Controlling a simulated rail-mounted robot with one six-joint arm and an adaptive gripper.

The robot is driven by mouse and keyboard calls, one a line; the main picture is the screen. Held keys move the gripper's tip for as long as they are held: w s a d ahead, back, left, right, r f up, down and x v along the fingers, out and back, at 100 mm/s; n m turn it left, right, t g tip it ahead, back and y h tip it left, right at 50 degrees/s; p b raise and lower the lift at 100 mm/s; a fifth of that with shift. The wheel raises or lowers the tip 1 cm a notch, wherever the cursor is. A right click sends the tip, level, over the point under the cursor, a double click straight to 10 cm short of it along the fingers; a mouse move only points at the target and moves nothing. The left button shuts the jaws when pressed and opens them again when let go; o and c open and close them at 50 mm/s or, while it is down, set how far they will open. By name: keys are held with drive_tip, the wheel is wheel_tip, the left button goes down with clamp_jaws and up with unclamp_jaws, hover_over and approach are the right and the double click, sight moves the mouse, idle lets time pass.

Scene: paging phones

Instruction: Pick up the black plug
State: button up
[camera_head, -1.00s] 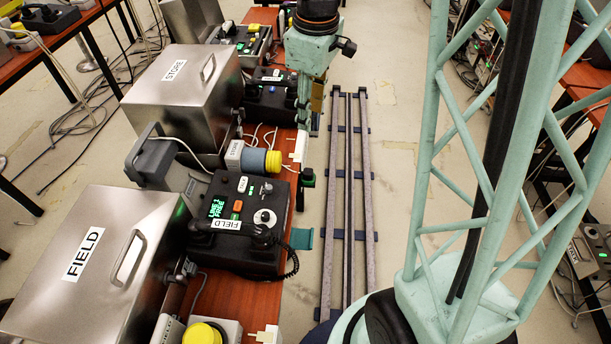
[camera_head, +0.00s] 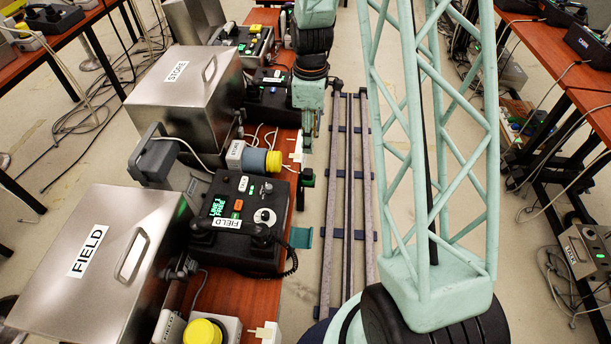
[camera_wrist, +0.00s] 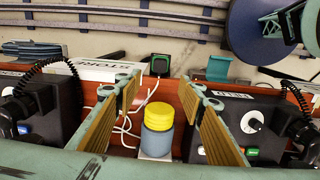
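The black plug (camera_head: 306,178) sits at the right edge of the brown table, beside the FIELD phone, and shows a little green. In the wrist view the black plug (camera_wrist: 160,65) is at the far table edge, beyond the fingertips. My gripper (camera_wrist: 168,97) is open and empty, its ribbed fingers spread wide to either side of a blue cylinder with a yellow top (camera_wrist: 160,118). In the head view my gripper (camera_head: 308,122) points down above the table edge, farther back than the plug. No contact with the plug is visible.
The black FIELD phone (camera_head: 240,215) with its coiled cord stands near the plug. The STORE box (camera_head: 178,85) and FIELD box (camera_head: 95,262) are metal. A teal bracket (camera_head: 302,238) juts from the table edge. Thin white cables lie on the table. Floor rails (camera_head: 349,190) run alongside.

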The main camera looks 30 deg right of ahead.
drive_tip(key=shift+w+d+f, duration=0.15)
drive_tip(key=shift+w+f, duration=0.05)
drive_tip(key=shift+f, duration=0.85)
drive_tip(key=shift+f, duration=0.15)
drive_tip(key=b, duration=0.2)
hover_over(309, 171)
drive_tip(key=shift+d+f, duration=0.1)
drive_tip(key=shift+f, duration=4.05)
drive_tip(key=shift+f, duration=0.1)
drive_tip(key=shift+f+b, duration=0.6)
drive_tip(key=shift+f, duration=1.95)
drive_tip(key=c, duration=0.9)
drive_tip(key=shift+c, duration=0.2)
drive_tip(key=shift+r, duration=0.25)
